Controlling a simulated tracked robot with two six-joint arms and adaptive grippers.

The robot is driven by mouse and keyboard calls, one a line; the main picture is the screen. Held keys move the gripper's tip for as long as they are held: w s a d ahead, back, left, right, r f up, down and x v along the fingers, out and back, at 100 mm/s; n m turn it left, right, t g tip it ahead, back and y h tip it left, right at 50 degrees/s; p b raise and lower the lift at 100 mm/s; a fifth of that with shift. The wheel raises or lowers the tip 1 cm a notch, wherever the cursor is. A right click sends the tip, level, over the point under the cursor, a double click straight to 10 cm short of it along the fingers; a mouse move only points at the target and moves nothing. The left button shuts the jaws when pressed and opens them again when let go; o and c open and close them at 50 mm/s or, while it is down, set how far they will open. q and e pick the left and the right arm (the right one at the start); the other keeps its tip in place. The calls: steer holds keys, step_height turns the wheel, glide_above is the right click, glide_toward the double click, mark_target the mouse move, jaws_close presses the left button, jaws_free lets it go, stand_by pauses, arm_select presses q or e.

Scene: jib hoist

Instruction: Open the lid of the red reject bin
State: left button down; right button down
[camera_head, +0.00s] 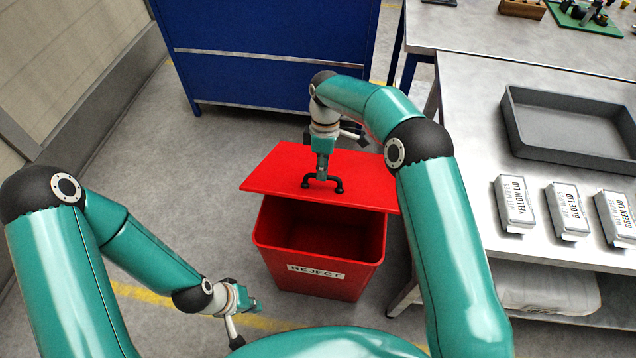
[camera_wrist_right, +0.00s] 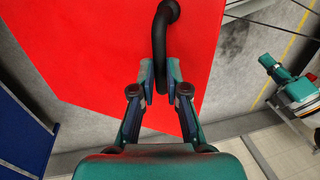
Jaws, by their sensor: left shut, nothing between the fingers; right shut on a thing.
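The red reject bin (camera_head: 318,275) stands on the floor in the middle of the head view, with a white REJECT label on its front. Its red lid (camera_head: 270,173) is raised at the front, and the dark inside of the bin shows below it. My right gripper (camera_head: 322,176) is shut on the black lid handle (camera_head: 337,186). In the right wrist view the fingers (camera_wrist_right: 160,82) close around the black handle bar (camera_wrist_right: 160,40) over the red lid (camera_wrist_right: 85,45). My left gripper (camera_head: 255,305) is shut and empty, low to the left of the bin.
A metal table (camera_head: 470,120) at the right carries a grey tray (camera_head: 575,155) and boxes marked yellow lid (camera_head: 514,205), blue lid (camera_head: 566,212) and green lid (camera_head: 616,218). A blue cabinet (camera_head: 270,65) stands behind the bin. Floor left of the bin is clear.

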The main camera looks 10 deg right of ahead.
steer(key=shift+w+d+r+p, duration=0.2)
steer(key=shift+w+d+r, duration=0.1)
steer(key=shift+w, duration=0.3)
steer(key=shift+w+d+r+p, duration=0.15)
steer(key=shift+w+d+r, duration=0.15)
steer(key=shift+w, duration=0.25)
steer(key=c, duration=1.6)
jaws_free()
steer(key=shift+c, duration=0.2)
steer(key=o, duration=0.5)
steer(key=shift+w+f, duration=0.35)
steer(key=shift+w, duration=0.05)
steer(key=shift+c, duration=0.2)
steer(key=shift+s+r, duration=0.15)
steer(key=shift+r, duration=0.15)
steer(key=v, duration=0.7)
steer(key=shift+a, duration=0.25)
